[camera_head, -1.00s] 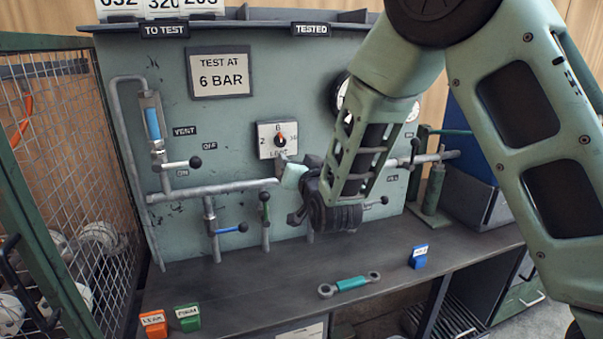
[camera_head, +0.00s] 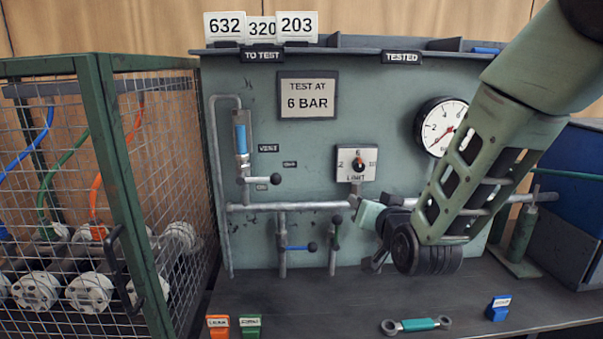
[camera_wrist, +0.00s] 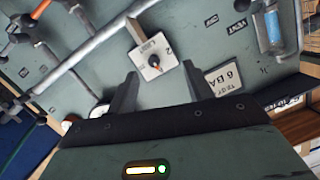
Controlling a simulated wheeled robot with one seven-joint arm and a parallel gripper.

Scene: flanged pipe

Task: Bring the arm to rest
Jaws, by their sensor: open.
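My gripper (camera_head: 362,222) is in front of the green test panel (camera_head: 310,135), just below and right of the LIMIT dial (camera_head: 357,163). In the wrist view my gripper (camera_wrist: 162,70) shows two dark fingers spread apart with nothing between them. The LIMIT dial (camera_wrist: 153,62) lies beyond the gap between the fingers. My forearm comes in from the upper right in the head view and covers part of the pipe and the panel's right side.
A mesh cage (camera_head: 100,190) with white flanged parts stands at left. The bench (camera_head: 300,300) holds an orange tag (camera_head: 218,326), a green tag (camera_head: 250,326), a teal-handled wrench (camera_head: 417,325) and a blue tag (camera_head: 498,308). Valve levers (camera_head: 300,247) and a gauge (camera_head: 440,126) are near the arm.

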